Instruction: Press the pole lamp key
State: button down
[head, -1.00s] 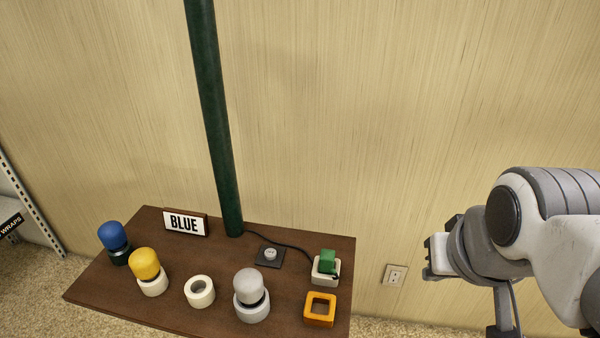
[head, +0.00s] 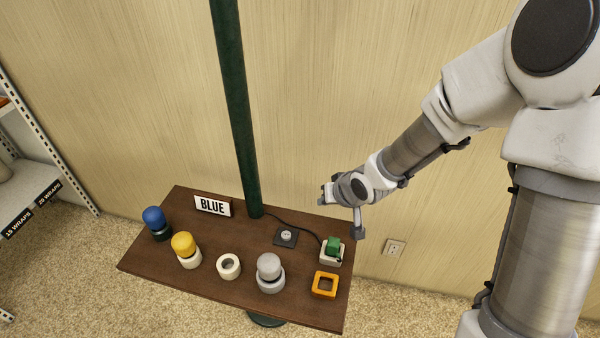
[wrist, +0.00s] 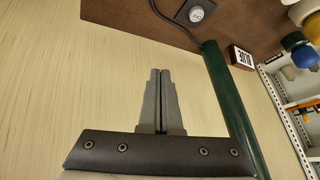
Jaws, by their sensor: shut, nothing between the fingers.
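The dark green lamp pole (head: 235,110) rises from the back of a brown table. A dark cord runs from the pole's foot past the plate to a green block in a white base (head: 332,250). My gripper (head: 323,195) is above the table's back right part, apart from the button. In the wrist view its fingers (wrist: 159,72) are together and empty.
On the table (head: 200,270) stand a "BLUE" sign (head: 212,206), a blue-topped piece (head: 155,220), a yellow-topped piece (head: 184,246), a white ring (head: 228,266), a grey-topped piece (head: 270,270) and an orange square frame (head: 325,285). A wall is behind; shelving (head: 45,150) is at left.

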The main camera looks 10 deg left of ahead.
aim_at(289, 238)
jog(key=s+a+f+g+y+p, duration=0.1)
jog(key=s+a+y+p, duration=0.1)
jog(key=a, duration=0.6)
jog(key=shift+a+f+y+p, duration=0.2)
jog(key=shift+a+y+p, duration=0.3)
jog(key=shift+y, duration=0.3)
jog(key=shift+s+d+f, duration=0.1)
jog(key=shift+f, duration=0.05)
notch_tip(289, 238, down, 9)
jog(key=b, duration=0.7)
jog(key=shift+r+b, duration=0.2)
jog(key=shift+b, duration=0.1)
dwell(0.7)
jog(key=shift+f+b, duration=0.3)
jog(key=shift+f, duration=0.1)
jog(key=shift+f+b, duration=0.3)
jog(key=shift+f, duration=0.1)
dwell(0.4)
dwell(0.4)
jog(key=shift+r+p, duration=0.75)
jog(key=shift+r, duration=0.05)
